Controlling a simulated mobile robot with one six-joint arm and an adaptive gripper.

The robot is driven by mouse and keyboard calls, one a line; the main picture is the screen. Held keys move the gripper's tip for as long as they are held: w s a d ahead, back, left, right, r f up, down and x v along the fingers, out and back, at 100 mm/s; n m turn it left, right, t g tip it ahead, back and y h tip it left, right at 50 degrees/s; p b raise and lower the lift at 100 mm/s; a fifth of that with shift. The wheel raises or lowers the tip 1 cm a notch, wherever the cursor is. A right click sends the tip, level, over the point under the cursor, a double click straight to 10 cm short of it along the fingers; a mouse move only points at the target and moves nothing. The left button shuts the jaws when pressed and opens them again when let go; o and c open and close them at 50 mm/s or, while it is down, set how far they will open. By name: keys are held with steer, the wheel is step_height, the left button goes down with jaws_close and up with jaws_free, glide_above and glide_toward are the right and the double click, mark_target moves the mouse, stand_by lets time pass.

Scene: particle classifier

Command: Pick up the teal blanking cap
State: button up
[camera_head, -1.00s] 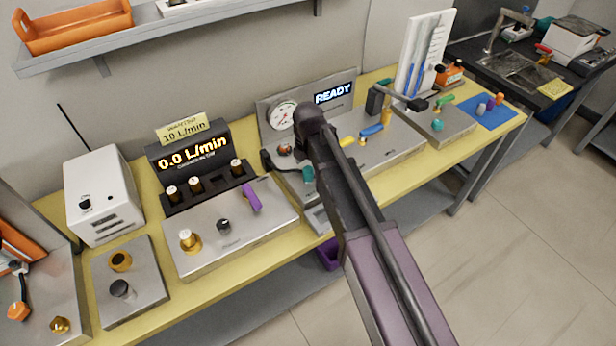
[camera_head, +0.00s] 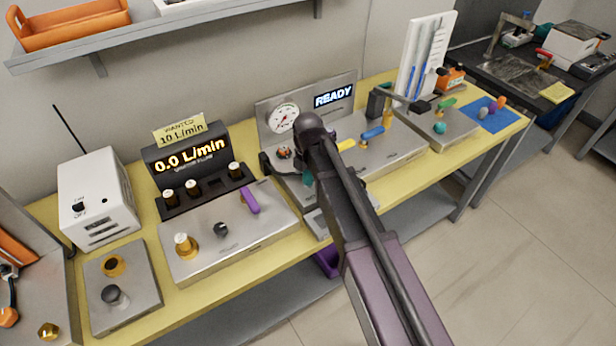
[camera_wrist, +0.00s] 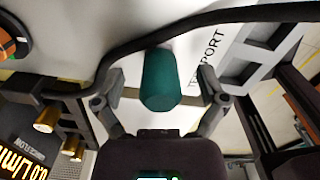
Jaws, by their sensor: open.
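The teal blanking cap (camera_wrist: 160,80) is a rounded teal cylinder in the middle of the wrist view, over a pale plate lettered "PORT". My gripper (camera_wrist: 161,101) is open, with one finger on each side of the cap and a gap showing on both sides. The cap stands between or just beyond the fingertips; its exact depth is unclear. In the head view only a sliver of teal (camera_head: 307,178) shows beside my arm, which hides my gripper and most of that spot.
A pressure gauge (camera_head: 283,117) and the "READY" display (camera_head: 334,95) stand behind. The flow meter (camera_head: 190,163) reading 0.0 L/min is to the left. A panel with yellow and blue handles (camera_head: 372,133) lies close to the right. Another teal knob (camera_head: 440,128) sits farther right.

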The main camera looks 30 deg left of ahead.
steer(key=c, duration=1.1)
steer(key=shift+c, duration=0.2)
steer(key=shift+r, duration=0.1)
step_height(320, 180, up, 3)
steer(key=p, duration=0.3)
steer(key=shift+r+p, duration=0.2)
steer(key=shift+p, duration=0.1)
steer(key=s+d+r+p, duration=0.1)
steer(key=s+d, duration=0.9)
steer(key=s, duration=0.2)
steer(key=shift+d+r, duration=0.2)
steer(key=shift+d, duration=0.1)
